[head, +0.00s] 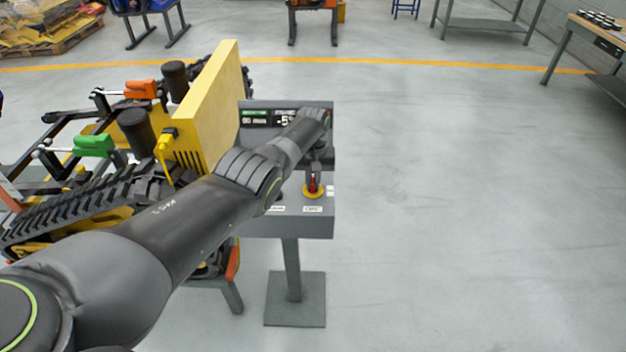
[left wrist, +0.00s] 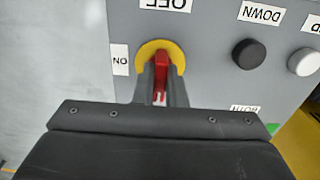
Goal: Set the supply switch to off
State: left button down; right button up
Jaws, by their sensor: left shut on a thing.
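The supply switch is a red handle on a yellow round plate (head: 314,193) on the grey control panel (head: 287,225). My left gripper (head: 314,180) is over it, pointing down, with its fingers shut on the red handle. In the left wrist view the red handle (left wrist: 160,70) shows between the two fingertips (left wrist: 161,88) of the left gripper. The handle lies along the line towards the OFF label (left wrist: 166,4), with the ON label (left wrist: 120,60) off to its side. Part of the handle is hidden by the fingers. My right gripper is not in view.
A black button (left wrist: 248,54) and a white button (left wrist: 304,62) sit beside the switch. A tracked carrier with a yellow upright board (head: 205,105) stands left of the panel, close to my left arm. The floor (head: 450,220) on the right is clear.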

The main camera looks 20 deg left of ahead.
aim_at(313, 179)
pick_arm(q)
jog(key=c, duration=1.5)
grip_release()
jog(key=shift+r, duration=0.1)
jog(key=shift+r+p, duration=0.45)
jog(key=shift+r, duration=0.15)
notch_tip(313, 179, up, 5)
jog(key=shift+r+p, duration=0.15)
jog(key=shift+p, duration=0.7)
notch_tip(313, 179, up, 11)
jog(key=shift+f+b, duration=0.1)
jog(key=shift+b, duration=0.85)
